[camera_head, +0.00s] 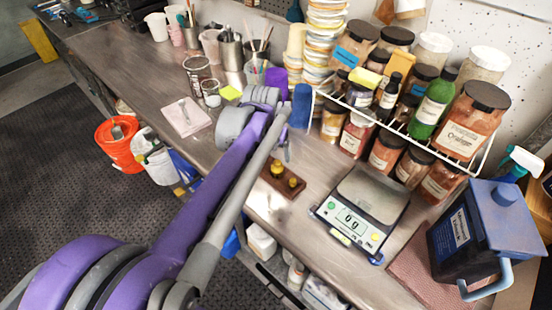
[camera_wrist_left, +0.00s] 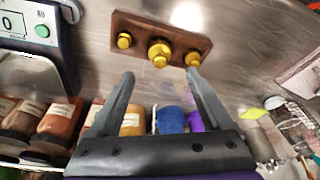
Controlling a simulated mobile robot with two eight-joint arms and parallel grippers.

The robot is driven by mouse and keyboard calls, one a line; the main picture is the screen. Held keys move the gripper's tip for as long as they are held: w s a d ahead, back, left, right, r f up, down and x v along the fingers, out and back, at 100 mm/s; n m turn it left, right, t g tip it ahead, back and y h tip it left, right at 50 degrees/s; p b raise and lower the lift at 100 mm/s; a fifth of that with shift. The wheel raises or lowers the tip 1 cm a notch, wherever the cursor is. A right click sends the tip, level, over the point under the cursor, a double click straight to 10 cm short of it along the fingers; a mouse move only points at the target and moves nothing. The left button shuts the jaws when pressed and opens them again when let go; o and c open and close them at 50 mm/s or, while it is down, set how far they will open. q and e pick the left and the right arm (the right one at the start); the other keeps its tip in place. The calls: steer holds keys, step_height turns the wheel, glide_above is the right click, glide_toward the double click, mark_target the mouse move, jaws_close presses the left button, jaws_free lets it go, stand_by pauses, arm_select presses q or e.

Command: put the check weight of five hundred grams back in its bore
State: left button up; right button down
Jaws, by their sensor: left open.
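A brown wooden weight block (camera_head: 268,187) lies on the steel bench and also shows in the left wrist view (camera_wrist_left: 135,24). Brass knobbed weights stand on it: a small one (camera_wrist_left: 124,41), a larger middle one (camera_wrist_left: 159,50) and one at the right (camera_wrist_left: 192,59), partly behind a fingertip. The head view clearly shows two of them. No marking is readable, so I cannot tell which is five hundred grams. My left gripper (camera_wrist_left: 160,80) is open and empty, its fingers apart near the block. In the head view it (camera_head: 283,150) is just behind the block. My right gripper is out of view.
A scale (camera_head: 362,208) reading 0 with an empty pan stands right of the block. A blue cylinder (camera_head: 301,106) stands close behind my gripper. A wire rack (camera_head: 398,128) of jars fills the back. A dark blue container (camera_head: 465,245) stands at right.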

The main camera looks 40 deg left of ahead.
arm_select(q)
steer(key=s+d+f+m+t, duration=0.1)
steer(key=s+d+f, duration=0.1)
steer(key=s+d, duration=0.2)
steer(key=s+d+f+m+t, duration=0.1)
steer(key=s+d+f, duration=0.1)
steer(key=s+d, duration=0.2)
steer(key=s+d+f+m, duration=0.1)
steer(key=s+d+f, duration=0.1)
steer(key=s+d, duration=0.3)
steer(key=shift+d+f+t+h, duration=0.1)
steer(key=shift+d+t+h, duration=0.3)
steer(key=shift+d, duration=1.35)
